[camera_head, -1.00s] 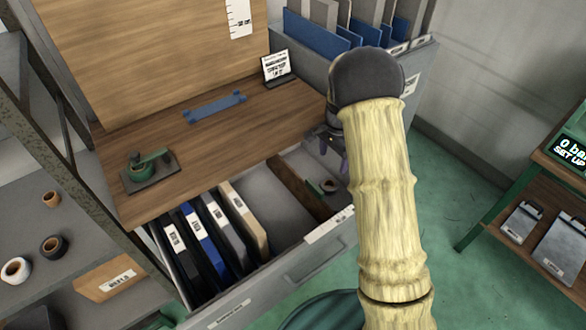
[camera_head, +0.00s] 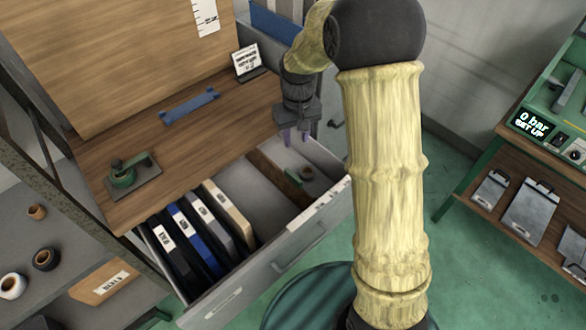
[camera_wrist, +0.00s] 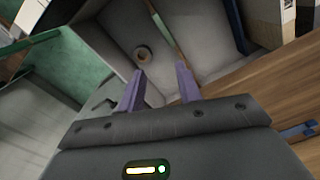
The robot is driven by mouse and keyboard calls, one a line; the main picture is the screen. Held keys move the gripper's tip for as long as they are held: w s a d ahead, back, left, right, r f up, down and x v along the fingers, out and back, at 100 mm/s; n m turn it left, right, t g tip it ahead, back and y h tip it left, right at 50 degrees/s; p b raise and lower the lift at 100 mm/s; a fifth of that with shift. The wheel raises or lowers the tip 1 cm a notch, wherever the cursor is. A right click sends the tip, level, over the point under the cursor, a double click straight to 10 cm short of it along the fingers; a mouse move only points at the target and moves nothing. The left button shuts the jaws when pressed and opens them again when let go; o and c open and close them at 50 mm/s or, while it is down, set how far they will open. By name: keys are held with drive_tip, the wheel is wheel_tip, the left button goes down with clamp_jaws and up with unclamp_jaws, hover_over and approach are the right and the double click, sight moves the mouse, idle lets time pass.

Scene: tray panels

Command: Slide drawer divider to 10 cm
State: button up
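The drawer divider (camera_head: 277,178) is a brown upright panel standing across the open grey drawer (camera_head: 292,246), between an empty section and the right-hand section. In the wrist view the divider (camera_wrist: 164,30) is a thin strip beyond the fingertips, slightly right of a small ring. My gripper (camera_head: 296,138) points down above the far part of the drawer, near the divider's far end and apart from it. In the wrist view my gripper (camera_wrist: 160,70) has two purple fingers spread with nothing between them. No distance scale is readable on the drawer.
Several upright folders (camera_head: 205,230) fill the drawer's left part. A small ring (camera_head: 306,173) lies in the right section. The wooden desk top (camera_head: 180,140) holds a blue bar (camera_head: 190,107), a green-based tool (camera_head: 124,177) and a small sign (camera_head: 247,61). The section left of the divider is clear.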

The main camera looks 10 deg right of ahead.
sight(293, 175)
drive_tip(key=r+n, duration=0.1)
drive_tip(key=s+r+n, duration=0.1)
drive_tip(key=s+a+r+n, duration=0.1)
drive_tip(key=n, duration=0.1)
drive_tip(key=shift+s+r+p, duration=0.25)
drive_tip(key=shift+r+p, duration=0.05)
drive_tip(key=shift+p, duration=0.05)
wheel_tip(293, 175, down, 18)
drive_tip(key=shift+r, duration=0.25)
idle(0.3)
clamp_jaws()
